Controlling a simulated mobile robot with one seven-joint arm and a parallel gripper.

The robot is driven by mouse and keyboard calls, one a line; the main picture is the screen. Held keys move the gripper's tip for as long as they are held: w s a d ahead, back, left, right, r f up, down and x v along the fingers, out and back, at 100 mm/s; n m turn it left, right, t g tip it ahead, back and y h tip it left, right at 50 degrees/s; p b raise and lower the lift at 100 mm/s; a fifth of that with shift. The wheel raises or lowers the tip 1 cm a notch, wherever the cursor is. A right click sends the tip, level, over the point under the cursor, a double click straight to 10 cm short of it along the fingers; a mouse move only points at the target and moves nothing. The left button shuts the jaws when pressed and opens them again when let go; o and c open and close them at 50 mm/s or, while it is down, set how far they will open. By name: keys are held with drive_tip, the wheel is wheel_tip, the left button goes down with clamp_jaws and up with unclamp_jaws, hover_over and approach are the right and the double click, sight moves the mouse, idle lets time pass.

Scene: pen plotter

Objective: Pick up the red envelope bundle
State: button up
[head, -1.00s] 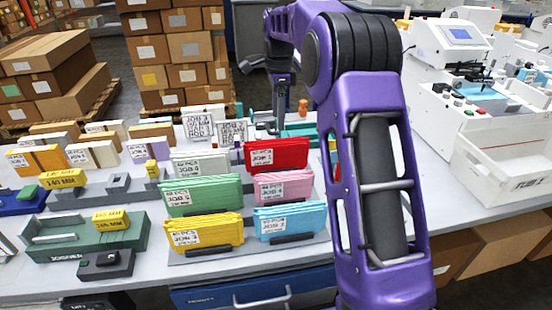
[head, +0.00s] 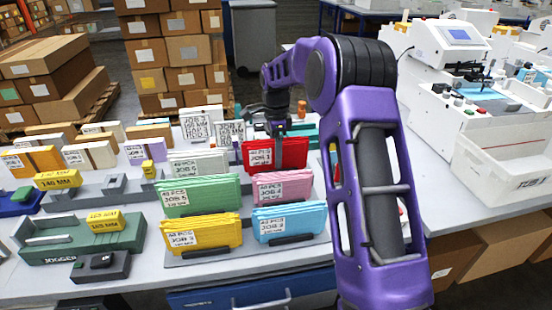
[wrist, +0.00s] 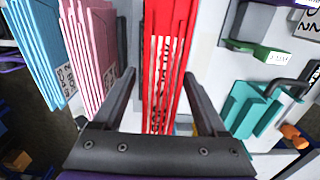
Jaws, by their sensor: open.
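The red envelope bundle (head: 287,154) stands upright in the back right place of the rack, with a white label on its front. My gripper (head: 277,130) is just above its top edge in the head view. In the wrist view the red bundle (wrist: 166,65) runs between the two fingers of my gripper (wrist: 160,82), one finger on each side. The fingers are open, and gaps show between them and the bundle. My arm hides part of the area right of the bundle in the head view.
The pink bundle (head: 282,187) and blue bundle (head: 290,222) stand in front of the red one. A teal part (wrist: 250,108) lies beside the gripper.

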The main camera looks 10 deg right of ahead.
drive_tip(key=shift+r, duration=0.1)
clamp_jaws()
idle(0.4)
